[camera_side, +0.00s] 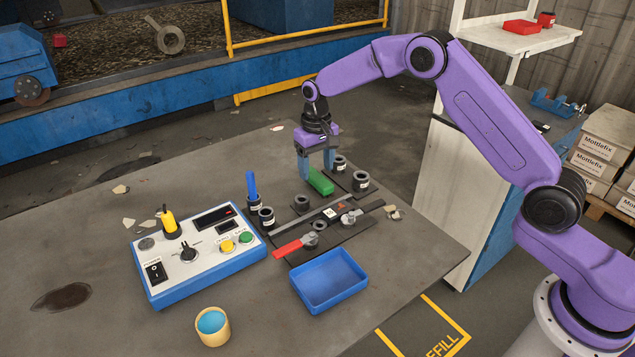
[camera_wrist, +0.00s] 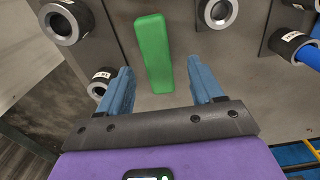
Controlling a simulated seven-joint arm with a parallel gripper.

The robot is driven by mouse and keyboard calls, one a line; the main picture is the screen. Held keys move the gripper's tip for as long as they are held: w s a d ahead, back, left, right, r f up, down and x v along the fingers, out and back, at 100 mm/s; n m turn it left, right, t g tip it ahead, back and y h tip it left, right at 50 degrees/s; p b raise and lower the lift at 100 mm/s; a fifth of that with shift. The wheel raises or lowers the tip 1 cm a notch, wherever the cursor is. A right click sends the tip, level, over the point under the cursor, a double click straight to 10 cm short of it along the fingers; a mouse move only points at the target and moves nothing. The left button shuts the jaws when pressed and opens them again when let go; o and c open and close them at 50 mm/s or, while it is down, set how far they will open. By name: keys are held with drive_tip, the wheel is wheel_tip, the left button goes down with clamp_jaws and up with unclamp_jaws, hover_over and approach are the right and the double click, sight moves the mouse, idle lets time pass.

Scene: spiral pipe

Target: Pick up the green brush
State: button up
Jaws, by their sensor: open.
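The green brush (camera_side: 320,181) shows as a plain green bar lying on the table among dark round holders. It also shows in the wrist view (camera_wrist: 154,54), upper middle, running lengthwise away from my gripper. My gripper (camera_side: 315,178) points down at the brush's left end in the side view. In the wrist view my gripper (camera_wrist: 161,88) is open, with a blue finger on each side of the brush's near end and nothing between them touching it. Gaps show on both sides. I cannot tell the exact height of the fingertips above the table.
Dark holders stand close by, one at right (camera_side: 361,182) and one behind (camera_side: 339,165). A holder with a blue item (camera_side: 252,187) stands left. A control box (camera_side: 195,250), blue tray (camera_side: 328,280) and yellow cup (camera_side: 212,326) are nearer. The table's left side (camera_side: 60,240) is mostly clear.

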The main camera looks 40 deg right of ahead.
sight(317, 177)
wheel_tip(317, 177, down, 4)
drive_tip(key=shift+d+f, duration=0.1)
drive_tip(key=shift+d, duration=0.05)
drive_tip(key=c, duration=1.1)
drive_tip(key=shift+r, duration=0.55)
wheel_tip(317, 177, up, 2)
drive_tip(key=shift+r, duration=0.1)
drive_tip(key=s+r, duration=0.4)
drive_tip(key=r, duration=0.1)
drive_tip(key=shift+s+d+r, duration=0.2)
drive_tip(key=shift+s+d, duration=0.05)
drive_tip(key=shift+d, duration=0.05)
drive_tip(key=s+r, duration=0.1)
drive_tip(key=s, duration=0.2)
drive_tip(key=s+d+r, duration=0.1)
drive_tip(key=s+r, duration=0.1)
drive_tip(key=s, duration=0.1)
drive_tip(key=s+r, duration=0.1)
drive_tip(key=s, duration=0.2)
drive_tip(key=shift+s+d+r, duration=0.2)
drive_tip(key=shift+s+d, duration=0.05)
